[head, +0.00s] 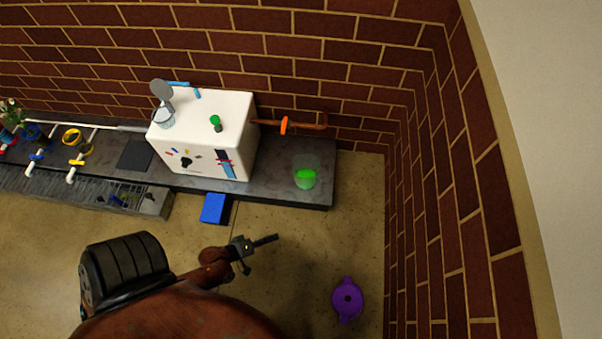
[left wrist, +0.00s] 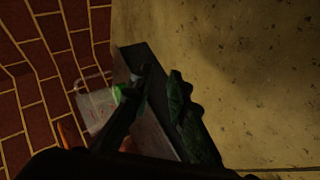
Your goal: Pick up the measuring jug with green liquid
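The measuring jug (head: 306,174) is clear, with bright green liquid in it. It stands upright near the right end of the dark counter in the head view. It also shows in the left wrist view (left wrist: 98,110), left of the fingers and partly hidden by one. My left gripper (head: 262,254) is in front of the counter, below and left of the jug in the head view, and apart from it. Its fingers are spread with nothing between them, as the left wrist view (left wrist: 157,78) also shows. My right gripper is not in view.
A white box-shaped machine (head: 200,140) stands on the counter (head: 270,184) left of the jug. A blue box (head: 214,208) and a purple object (head: 347,299) are by the floor.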

